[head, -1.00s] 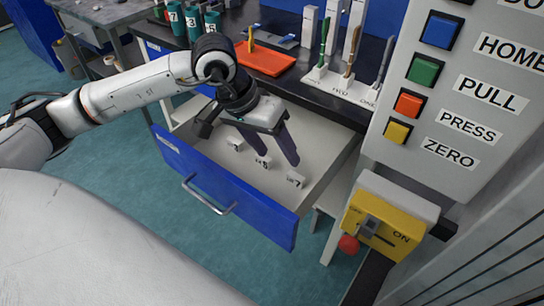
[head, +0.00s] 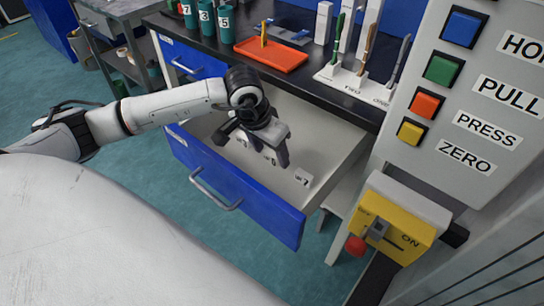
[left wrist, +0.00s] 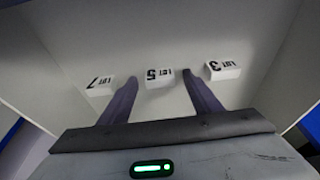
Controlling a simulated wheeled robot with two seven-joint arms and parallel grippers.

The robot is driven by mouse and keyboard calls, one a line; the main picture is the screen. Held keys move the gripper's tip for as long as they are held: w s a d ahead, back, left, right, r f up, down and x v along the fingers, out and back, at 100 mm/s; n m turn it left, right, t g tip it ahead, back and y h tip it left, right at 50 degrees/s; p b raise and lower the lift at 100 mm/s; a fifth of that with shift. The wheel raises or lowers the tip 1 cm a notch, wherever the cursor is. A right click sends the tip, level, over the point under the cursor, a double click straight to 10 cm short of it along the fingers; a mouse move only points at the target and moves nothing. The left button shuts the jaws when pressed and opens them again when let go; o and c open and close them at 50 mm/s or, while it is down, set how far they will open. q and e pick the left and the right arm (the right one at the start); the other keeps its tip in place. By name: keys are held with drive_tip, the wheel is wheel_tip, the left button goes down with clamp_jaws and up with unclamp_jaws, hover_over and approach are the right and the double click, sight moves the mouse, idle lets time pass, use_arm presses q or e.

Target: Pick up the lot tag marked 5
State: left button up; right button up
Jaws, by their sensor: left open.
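The lot tag marked 5 (left wrist: 158,79) is a small white block with black print, lying on the drawer floor between the tags marked 7 (left wrist: 99,86) and 3 (left wrist: 223,70). In the left wrist view its print is upside down. My left gripper (left wrist: 159,88) is open and empty, with one dark finger on each side of tag 5; I cannot tell how far above the floor the tips are. In the head view the left gripper (head: 267,156) reaches down into the drawer and partly hides tag 5. Tag 7 (head: 303,178) shows clear of it. My right gripper is not in view.
The drawer's blue front (head: 235,190) and pale side walls surround the tags. The dark bench top (head: 310,85) overhangs the back. On it are an orange tray (head: 270,56), numbered teal cups (head: 206,18) and a white tool stand (head: 350,83). A button panel (head: 480,95) stands at right.

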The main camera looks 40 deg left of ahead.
use_arm(q)
drive_tip(key=shift+f, duration=0.1)
drive_tip(key=shift+c, duration=0.2)
drive_tip(key=c, duration=1.1)
drive_tip(key=shift+w, duration=0.1)
